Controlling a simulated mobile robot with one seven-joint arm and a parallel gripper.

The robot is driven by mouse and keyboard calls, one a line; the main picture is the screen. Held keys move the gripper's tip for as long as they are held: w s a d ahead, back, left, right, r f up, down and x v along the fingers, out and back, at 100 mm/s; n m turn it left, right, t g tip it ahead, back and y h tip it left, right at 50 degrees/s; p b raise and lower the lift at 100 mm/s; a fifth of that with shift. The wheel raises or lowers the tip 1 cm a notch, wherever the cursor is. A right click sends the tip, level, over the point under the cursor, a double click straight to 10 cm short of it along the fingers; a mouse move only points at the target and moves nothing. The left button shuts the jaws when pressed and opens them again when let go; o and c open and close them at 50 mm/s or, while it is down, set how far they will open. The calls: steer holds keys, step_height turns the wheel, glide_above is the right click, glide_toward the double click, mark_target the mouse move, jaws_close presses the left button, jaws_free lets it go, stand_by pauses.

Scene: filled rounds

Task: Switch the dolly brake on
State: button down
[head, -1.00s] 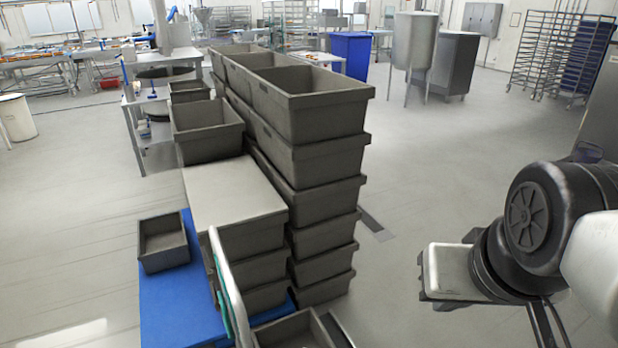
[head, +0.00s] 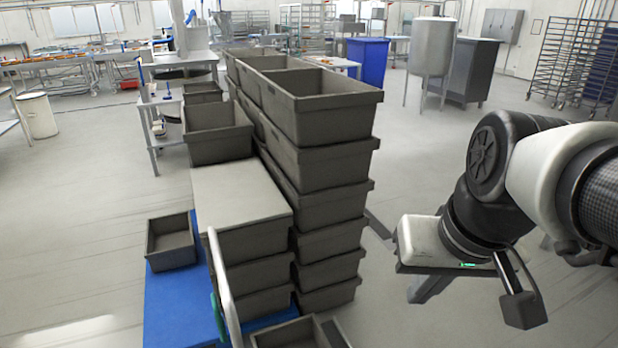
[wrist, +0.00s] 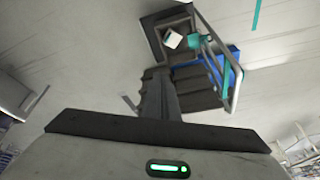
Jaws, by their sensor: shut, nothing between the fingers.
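The blue dolly (head: 165,305) carries stacked grey crates at the lower left of the head view. Its pale handle (head: 224,285) rises at the near end, with a green part (head: 217,315) beside it. The wrist view looks down on the handle (wrist: 238,85), a teal part (wrist: 200,42) and some blue deck (wrist: 234,54). I cannot make out a brake in either view. My gripper (head: 422,292) hangs in the air right of the dolly, clear of it. Its fingers (wrist: 156,78) are together and empty in the wrist view.
A tall stack of grey crates (head: 330,160) stands beside the dolly's load. A small open crate (head: 170,245) sits on the blue deck, and another (head: 290,335) lies near the handle. Open floor (head: 400,150) lies right of the stacks. A metal tank (head: 431,50) stands farther back.

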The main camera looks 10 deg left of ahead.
steer(key=w+a+f+n+g+y+b, duration=0.2)
steer(key=w+a+f+g+y+b, duration=0.4)
steer(key=w+a+f, duration=0.4)
steer(key=w+a+f+n+g+y+b, duration=0.2)
steer(key=w+a+f+g+y+b, duration=0.5)
steer(key=a+f, duration=0.55)
steer(key=w+f+n+y, duration=0.1)
steer(key=w+f+y, duration=0.2)
steer(key=w+f, duration=0.3)
steer(key=shift+a+f+g+y+b, duration=0.4)
steer(key=shift+a+f+b, duration=0.05)
steer(key=shift+f, duration=0.45)
steer(key=shift+a, duration=0.1)
glide_toward(219, 317)
steer(key=a, duration=0.2)
steer(key=a+r, duration=0.1)
steer(key=a, duration=0.1)
steer(key=a+r, duration=0.1)
steer(key=a, duration=0.1)
steer(key=shift+s+a+r+p, duration=0.15)
steer(key=shift+a+r+p, duration=0.05)
steer(key=shift+a+p, duration=0.1)
